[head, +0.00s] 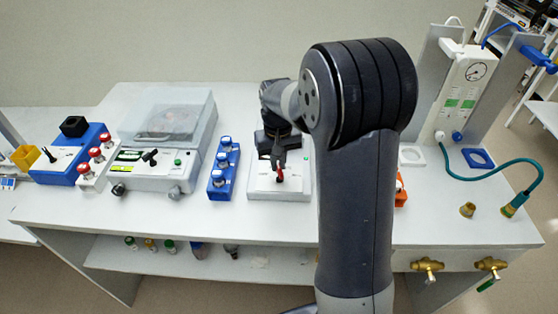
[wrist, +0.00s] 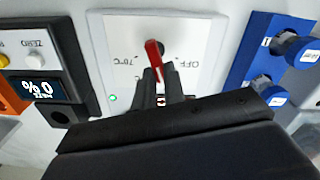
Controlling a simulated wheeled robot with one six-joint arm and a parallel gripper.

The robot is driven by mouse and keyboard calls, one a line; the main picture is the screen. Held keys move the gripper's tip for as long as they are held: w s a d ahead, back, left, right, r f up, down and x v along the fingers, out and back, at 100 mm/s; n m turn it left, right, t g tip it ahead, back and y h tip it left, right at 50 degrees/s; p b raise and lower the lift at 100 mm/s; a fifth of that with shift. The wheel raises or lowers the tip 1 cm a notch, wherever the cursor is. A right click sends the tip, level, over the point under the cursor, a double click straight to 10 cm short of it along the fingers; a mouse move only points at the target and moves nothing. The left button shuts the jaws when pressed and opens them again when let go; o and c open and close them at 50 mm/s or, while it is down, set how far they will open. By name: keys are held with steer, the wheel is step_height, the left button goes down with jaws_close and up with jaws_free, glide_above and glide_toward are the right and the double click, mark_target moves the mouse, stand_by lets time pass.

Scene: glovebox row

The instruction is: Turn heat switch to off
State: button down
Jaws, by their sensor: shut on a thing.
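The heat switch has a red lever (wrist: 154,60) on a white panel (wrist: 112,35), which in the head view is the white box (head: 258,186) on the bench. In the wrist view the label OFF is right of the lever and 70°C is left of it, both upside down. The lever lies between the labels, tilted slightly. My gripper (wrist: 161,85) is shut on the near end of the lever. In the head view my gripper (head: 279,163) points down over the box, and the red lever (head: 280,177) shows just below its fingertips. The lever's gripped end is partly hidden.
A blue rack with capped vials (head: 222,170) stands close left of the box; it also shows at right in the wrist view (wrist: 252,50). A device with a % display (wrist: 38,90) is close on the other side. A lidded machine (head: 165,130) stands farther left.

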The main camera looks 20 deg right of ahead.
mark_target(278, 166)
steer(key=shift+n, duration=0.4)
steer(key=c, duration=1.5)
jaws_free()
step_height(278, 166, up, 11)
steer(key=shift+f, duration=0.1)
step_height(278, 166, down, 11)
steer(key=shift+r, duration=0.1)
steer(key=shift+r, duration=0.1)
